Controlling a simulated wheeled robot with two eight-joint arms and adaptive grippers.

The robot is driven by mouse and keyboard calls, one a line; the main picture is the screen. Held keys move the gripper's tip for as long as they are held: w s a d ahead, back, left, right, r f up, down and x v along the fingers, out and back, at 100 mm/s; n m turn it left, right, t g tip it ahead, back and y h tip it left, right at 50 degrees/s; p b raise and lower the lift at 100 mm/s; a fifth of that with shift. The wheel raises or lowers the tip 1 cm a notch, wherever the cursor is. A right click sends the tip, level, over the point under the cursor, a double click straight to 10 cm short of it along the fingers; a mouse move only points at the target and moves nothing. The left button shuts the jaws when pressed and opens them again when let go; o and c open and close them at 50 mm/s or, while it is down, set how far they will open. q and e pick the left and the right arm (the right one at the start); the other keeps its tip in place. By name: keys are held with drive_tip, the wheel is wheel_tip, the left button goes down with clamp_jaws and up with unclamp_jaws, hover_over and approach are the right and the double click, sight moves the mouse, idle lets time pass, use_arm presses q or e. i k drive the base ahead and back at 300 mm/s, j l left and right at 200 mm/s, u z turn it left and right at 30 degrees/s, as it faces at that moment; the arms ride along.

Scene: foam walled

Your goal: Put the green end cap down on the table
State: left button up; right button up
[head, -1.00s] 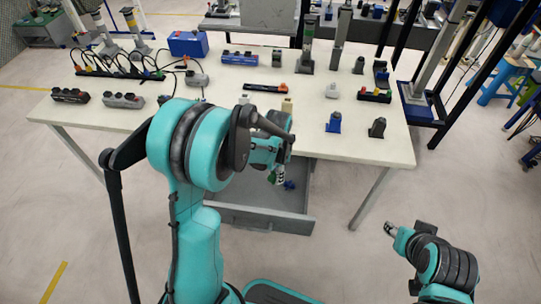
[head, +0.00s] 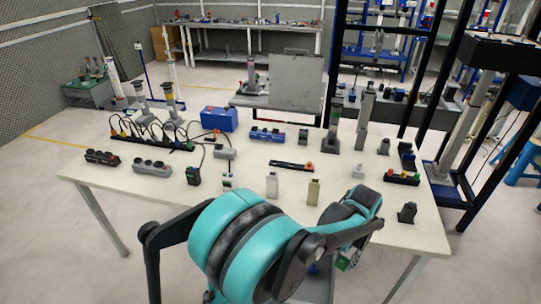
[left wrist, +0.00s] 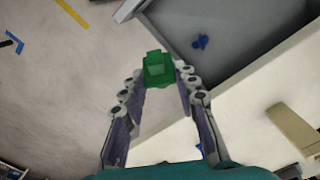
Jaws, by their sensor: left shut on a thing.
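The green end cap (left wrist: 159,70) is between the fingertips of my left gripper (left wrist: 160,76) in the left wrist view, and the gripper is shut on it. In the head view a small green part of the cap (head: 343,263) shows below my left wrist, in front of the table's front edge. The white table (head: 244,181) fills the middle of the head view; its top (left wrist: 235,115) is at the right in the wrist view. The cap is off the table. My right gripper is not in view.
An open grey drawer (left wrist: 222,68) under the table holds a small blue part (left wrist: 200,42). A beige block (head: 313,192) and a light grey block (head: 271,186) stand near the front edge. A dark part (head: 407,213) stands at the right corner. Bare tabletop lies between them.

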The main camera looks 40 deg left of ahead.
sight(296, 186)
drive_tip(key=j+z, duration=0.15)
drive_tip(key=j, duration=0.25)
drive_tip(key=k+j+z, duration=0.15)
drive_tip(key=j, duration=0.3)
drive_tip(key=j+z, duration=0.15)
drive_tip(key=j, duration=0.25)
drive_tip(key=k+j+z, duration=0.15)
drive_tip(key=j, duration=0.25)
drive_tip(key=k+j+z, duration=0.15)
drive_tip(key=j, duration=0.25)
drive_tip(key=i, duration=0.05)
